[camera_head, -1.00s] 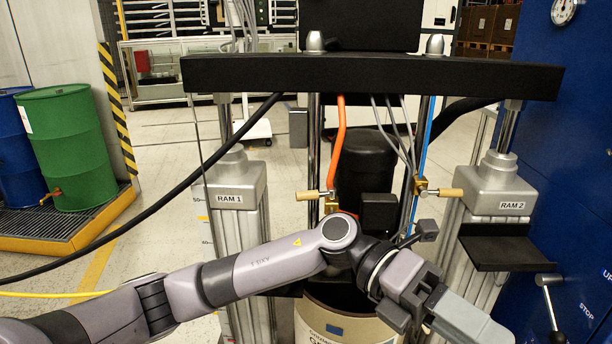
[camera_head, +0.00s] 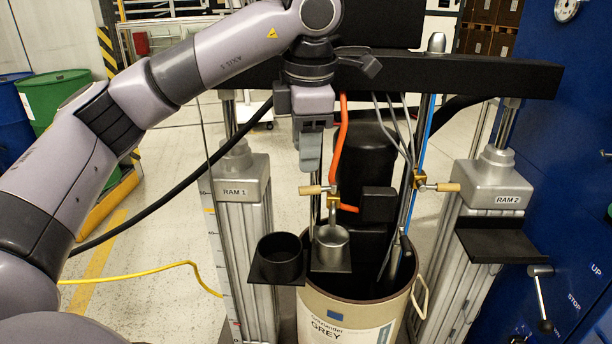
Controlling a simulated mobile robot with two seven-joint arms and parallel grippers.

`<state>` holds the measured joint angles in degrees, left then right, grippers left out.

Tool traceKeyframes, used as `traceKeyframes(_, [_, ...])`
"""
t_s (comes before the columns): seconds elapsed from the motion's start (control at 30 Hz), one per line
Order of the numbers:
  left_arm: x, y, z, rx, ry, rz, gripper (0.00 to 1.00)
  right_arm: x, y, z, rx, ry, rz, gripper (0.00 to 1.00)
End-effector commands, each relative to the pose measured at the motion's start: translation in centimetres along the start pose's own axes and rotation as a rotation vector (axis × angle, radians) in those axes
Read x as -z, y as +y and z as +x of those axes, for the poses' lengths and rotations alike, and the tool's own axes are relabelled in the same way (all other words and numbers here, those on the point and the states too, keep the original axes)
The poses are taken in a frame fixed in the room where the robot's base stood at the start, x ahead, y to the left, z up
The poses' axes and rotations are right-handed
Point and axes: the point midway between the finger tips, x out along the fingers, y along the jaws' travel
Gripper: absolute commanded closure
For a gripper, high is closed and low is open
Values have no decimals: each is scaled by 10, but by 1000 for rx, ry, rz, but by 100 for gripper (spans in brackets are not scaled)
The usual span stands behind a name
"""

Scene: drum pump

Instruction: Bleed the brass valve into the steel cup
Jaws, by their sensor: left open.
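The left brass valve (camera_head: 332,200) hangs below the black crossbeam, with a wooden handle (camera_head: 311,190) pointing left. A second brass valve (camera_head: 421,183) with a wooden handle sits to the right. The steel cup (camera_head: 331,249) stands upright on a small dark plate below the left valve, over the drum's rim. My left gripper (camera_head: 310,168) points down just above the left valve's wooden handle. It is open with nothing seen in it; its jaws are seen edge-on, and I cannot tell whether they touch the handle. My right gripper is out of view.
A black round holder (camera_head: 280,258) is left of the cup. The beige drum (camera_head: 345,320) stands below. An orange hose (camera_head: 340,140) and grey cables hang beside the valves. RAM 1 (camera_head: 236,191) and RAM 2 (camera_head: 507,199) columns flank them. A black shelf (camera_head: 508,240) juts out at right.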

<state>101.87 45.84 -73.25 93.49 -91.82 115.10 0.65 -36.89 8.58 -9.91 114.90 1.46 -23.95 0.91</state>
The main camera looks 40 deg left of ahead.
Motion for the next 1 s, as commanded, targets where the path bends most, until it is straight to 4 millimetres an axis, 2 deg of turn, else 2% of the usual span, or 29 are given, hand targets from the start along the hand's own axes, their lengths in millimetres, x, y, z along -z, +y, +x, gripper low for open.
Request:
traceKeyframes(0.17, [1, -1, 24, 2, 4, -1, 57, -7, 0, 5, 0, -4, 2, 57])
traceKeyframes(0.43, [1, 0, 60, 2, 2, 0, 57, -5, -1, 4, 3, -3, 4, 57])
traceKeyframes(0.6, [1, -1, 69, 2, 1, 2, 57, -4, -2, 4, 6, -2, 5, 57])
traceKeyframes(0.83, [0, -1, 70, 2, 0, 2, 57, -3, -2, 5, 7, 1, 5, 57])
traceKeyframes(0.97, [0, -1, 69, 2, 0, 1, 99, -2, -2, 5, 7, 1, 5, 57])
traceKeyframes(1.0, [0, -1, 69, 2, 0, 1, 100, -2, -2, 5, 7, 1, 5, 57])
